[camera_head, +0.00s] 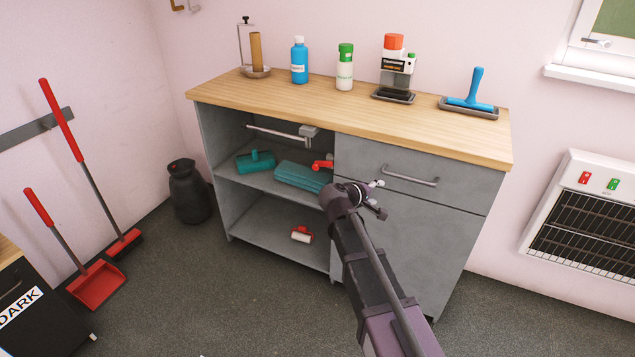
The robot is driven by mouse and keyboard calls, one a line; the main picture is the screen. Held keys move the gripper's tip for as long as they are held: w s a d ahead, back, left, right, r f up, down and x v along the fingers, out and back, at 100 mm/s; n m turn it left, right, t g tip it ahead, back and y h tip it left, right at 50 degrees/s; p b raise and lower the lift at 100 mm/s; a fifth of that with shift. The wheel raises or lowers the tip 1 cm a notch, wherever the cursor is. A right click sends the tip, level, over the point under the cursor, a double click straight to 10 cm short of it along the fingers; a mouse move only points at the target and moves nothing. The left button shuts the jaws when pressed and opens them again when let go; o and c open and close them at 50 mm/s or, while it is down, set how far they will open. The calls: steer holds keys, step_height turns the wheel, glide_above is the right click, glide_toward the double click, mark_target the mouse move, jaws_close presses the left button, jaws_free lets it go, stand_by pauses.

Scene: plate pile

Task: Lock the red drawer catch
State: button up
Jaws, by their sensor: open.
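A red catch (323,164) shows at the left side of the grey drawer (455,188), by the open shelf bay. It is small here, and I cannot tell its setting. The drawer sits under the wooden top and looks shut, with a metal bar handle (410,178) on its front. My gripper (378,198) is open and empty. In the picture it is right of and below the red catch, in front of the cabinet and just below the handle's left end. It appears apart from both. My arm hides part of the cabinet front.
Teal items (300,177) lie on the upper shelf, below a metal rail (270,132). A red-and-white roll (301,234) lies on the lower shelf. Bottles, a coffee grinder (393,68) and a blue-handled roller (472,92) stand on top. A dark canister (189,190) stands left.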

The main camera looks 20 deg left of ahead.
steer(key=a+f+n+t+y+b, duration=0.1)
steer(key=a+f+n+t+b, duration=0.15)
steer(key=a, duration=0.45)
steer(key=a+f+n+t+y+b, duration=0.1)
steer(key=a+n+b, duration=0.1)
steer(key=a+b, duration=0.35)
steer(key=n+t+y+b, duration=0.2)
steer(key=n+t+y, duration=0.1)
steer(key=n, duration=0.1)
glide_toward(315, 168)
steer(key=s, duration=0.3)
steer(key=shift+s+a+r+m, duration=0.1)
steer(key=shift+s+a+m, duration=0.15)
steer(key=shift+a, duration=0.1)
steer(key=shift+w, duration=0.1)
steer(key=shift+h, duration=0.3)
steer(key=w, duration=0.9)
steer(key=w+d, duration=0.1)
steer(key=w, duration=0.3)
steer(key=shift+w+d, duration=0.1)
steer(key=shift+w, duration=0.25)
jaws_close()
